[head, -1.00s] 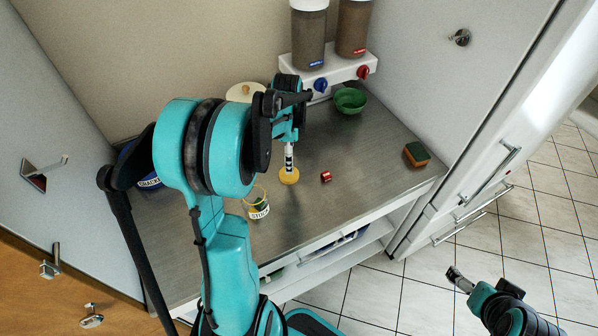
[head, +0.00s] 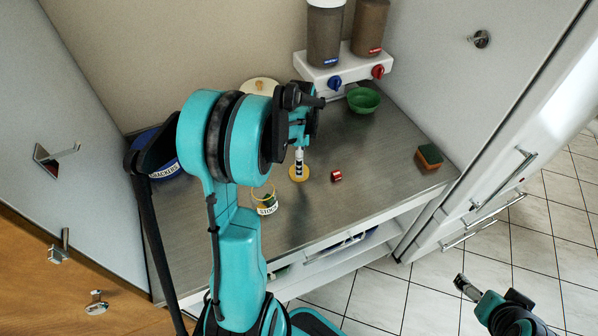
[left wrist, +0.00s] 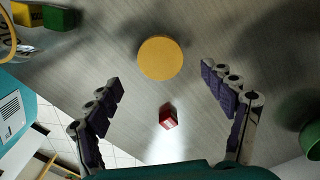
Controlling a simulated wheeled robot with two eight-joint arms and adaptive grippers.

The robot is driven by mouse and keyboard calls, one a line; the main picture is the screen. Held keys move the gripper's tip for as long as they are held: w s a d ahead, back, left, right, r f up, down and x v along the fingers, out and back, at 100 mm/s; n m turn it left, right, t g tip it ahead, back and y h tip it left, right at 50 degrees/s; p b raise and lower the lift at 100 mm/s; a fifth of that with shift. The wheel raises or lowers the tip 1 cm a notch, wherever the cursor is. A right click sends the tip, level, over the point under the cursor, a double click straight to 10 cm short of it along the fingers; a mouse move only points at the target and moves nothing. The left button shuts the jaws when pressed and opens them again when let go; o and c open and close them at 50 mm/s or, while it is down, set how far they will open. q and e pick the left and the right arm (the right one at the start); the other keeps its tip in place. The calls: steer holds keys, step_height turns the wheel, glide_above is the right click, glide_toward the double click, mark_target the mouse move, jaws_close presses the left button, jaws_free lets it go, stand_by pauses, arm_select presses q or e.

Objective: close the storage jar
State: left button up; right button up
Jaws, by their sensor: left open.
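The storage jar (head: 266,204) is a small clear jar with a white label that seems to read STOCK. The disc is plain and uncovered in the left wrist view (left wrist: 160,58). My left gripper (head: 299,150) points down above the disc, its fingers (left wrist: 170,100) spread wide with nothing between them. My right gripper (head: 462,284) is at the lower right, over the floor, away from the counter.
A small red object (head: 336,176) lies right of the disc. A green bowl (head: 363,100), a sponge (head: 429,158), a blue crackers container (head: 163,168) and a cream-lidded pot (head: 260,87) are around. Dispensers stand on a white knobbed unit (head: 345,72) at the back.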

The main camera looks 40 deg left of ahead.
arm_select(q)
steer(key=f, duration=0.1)
steer(key=f+b, duration=0.1)
steer(key=f, duration=0.3)
steer(key=shift+a+b, duration=0.25)
steer(key=shift+b, duration=0.05)
steer(key=shift+s+r, duration=0.1)
steer(key=c, duration=0.8)
